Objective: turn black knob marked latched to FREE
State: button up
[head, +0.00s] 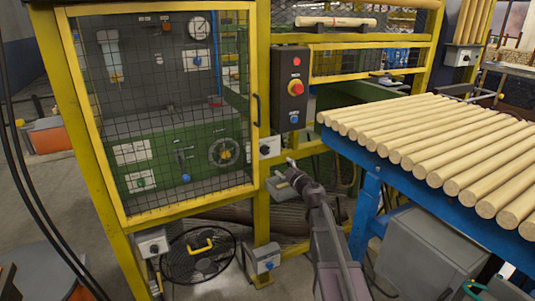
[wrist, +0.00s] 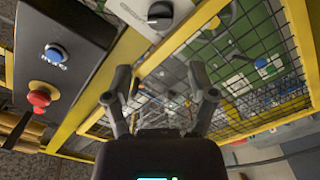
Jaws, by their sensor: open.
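A black knob (head: 265,150) sits on a small pale box on the yellow post at the right of the mesh cage door. A black knob on a pale plate also shows at the top of the wrist view (wrist: 160,14). Its marking is too small to read, so I cannot tell which way it is set. Another black knob (head: 154,247) is on a grey box at the cage's lower left. My gripper (head: 287,172) is open and empty, below and right of the knob by the door. Its spread fingers show in the wrist view (wrist: 160,80), apart from the knob.
The yellow mesh door (head: 170,110) has a dark handle (head: 257,109). A control box (head: 290,88) with a red button and blue knob stands above. A blue-framed table (head: 366,205) of wooden rods is at the right.

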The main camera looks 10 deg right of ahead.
aim_at(268, 152)
jog(key=shift+w, duration=0.15)
jog(key=x, duration=1.3)
jog(key=shift+w+a, duration=0.15)
jog(key=shift+w, duration=0.1)
jog(key=c, duration=0.9)
jog(key=shift+o, duration=0.2)
